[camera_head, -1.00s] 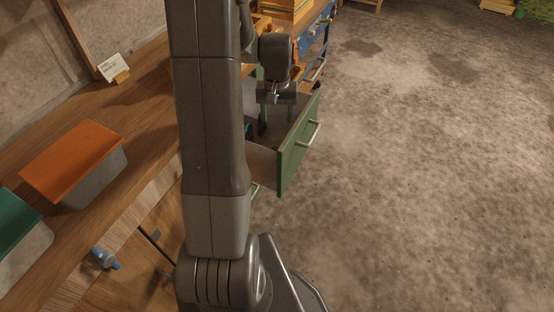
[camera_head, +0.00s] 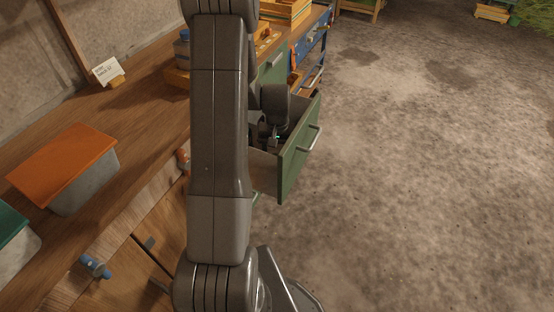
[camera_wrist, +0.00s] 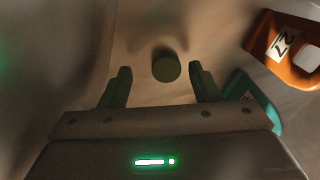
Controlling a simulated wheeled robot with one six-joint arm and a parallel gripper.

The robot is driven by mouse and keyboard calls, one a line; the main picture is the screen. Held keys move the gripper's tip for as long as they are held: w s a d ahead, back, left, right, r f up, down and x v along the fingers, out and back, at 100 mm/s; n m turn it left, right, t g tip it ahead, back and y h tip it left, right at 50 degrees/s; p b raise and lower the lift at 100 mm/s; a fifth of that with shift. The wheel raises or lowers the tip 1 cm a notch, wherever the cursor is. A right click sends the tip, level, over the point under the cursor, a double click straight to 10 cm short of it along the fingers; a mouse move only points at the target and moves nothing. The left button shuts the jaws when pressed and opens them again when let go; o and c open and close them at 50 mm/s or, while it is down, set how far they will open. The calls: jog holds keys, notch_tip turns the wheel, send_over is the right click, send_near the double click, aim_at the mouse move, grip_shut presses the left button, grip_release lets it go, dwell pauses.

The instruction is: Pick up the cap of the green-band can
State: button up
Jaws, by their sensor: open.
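My gripper (camera_head: 271,138) is down inside the open green-fronted drawer (camera_head: 299,152). In the wrist view my gripper (camera_wrist: 160,72) is open, with one green finger on each side. A small round dark-green piece (camera_wrist: 166,66) shows between and just beyond the fingertips, apart from both. It looks like a cap, but I cannot tell whether it belongs to the green-band can. No can or green band is clear in either view. In the head view my arm and the drawer front hide the drawer's contents.
An orange-lidded box (camera_head: 62,158) and a blue-topped bottle (camera_head: 183,50) stand on the wooden bench. The floor right of the drawer is clear.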

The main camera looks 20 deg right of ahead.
notch_tip(320, 180, down, 2)
jog(key=shift+f, duration=0.15)
jog(key=c, duration=1)
jog(key=shift+c, duration=0.2)
